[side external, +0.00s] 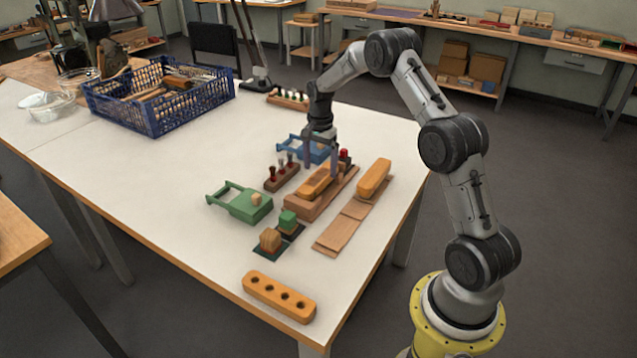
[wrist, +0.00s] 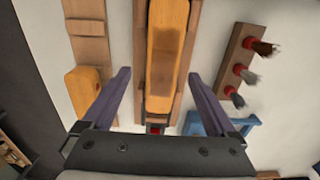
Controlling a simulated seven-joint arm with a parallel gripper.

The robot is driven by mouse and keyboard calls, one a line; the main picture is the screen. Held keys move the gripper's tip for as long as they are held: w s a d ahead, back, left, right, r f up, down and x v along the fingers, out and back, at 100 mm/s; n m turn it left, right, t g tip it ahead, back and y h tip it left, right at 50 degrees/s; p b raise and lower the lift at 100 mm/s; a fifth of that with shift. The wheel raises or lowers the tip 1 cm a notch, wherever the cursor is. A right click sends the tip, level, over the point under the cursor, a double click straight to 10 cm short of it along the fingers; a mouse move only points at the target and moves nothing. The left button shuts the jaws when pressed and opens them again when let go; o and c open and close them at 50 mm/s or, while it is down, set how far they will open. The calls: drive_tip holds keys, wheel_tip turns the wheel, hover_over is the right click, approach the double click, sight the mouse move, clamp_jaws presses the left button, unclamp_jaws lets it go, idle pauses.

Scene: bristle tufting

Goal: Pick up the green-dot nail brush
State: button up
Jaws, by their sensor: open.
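No green dot shows on any brush or block, so I cannot tell which is the green-dot nail brush. An orange-yellow wooden brush block (side external: 317,183) sits in a long brown wooden holder (side external: 300,209); the wrist view shows this block (wrist: 168,50) with a darker patch on its face. My gripper (side external: 321,168) is open, pointing down at the holder's far end. In the wrist view my gripper's fingers (wrist: 159,76) are spread on either side of the block's near end, with nothing held. Whether they are level with the block or above it is unclear.
A second orange block (side external: 374,178) lies on a wooden board (side external: 336,232). A block with several holes (side external: 279,297) lies in front. A tuft rack (side external: 282,175), blue frame (side external: 303,148), green handled piece (side external: 246,203) and small green block (side external: 288,218) stand close by. A blue crate (side external: 160,95) is farther back.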

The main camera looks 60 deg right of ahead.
sight(318, 177)
drive_tip(key=f, duration=0.4)
drive_tip(key=shift+w+a+f, duration=0.15)
drive_tip(key=shift+w+f, duration=0.05)
drive_tip(key=shift+f, duration=0.2)
drive_tip(key=shift+r, duration=0.1)
clamp_jaws()
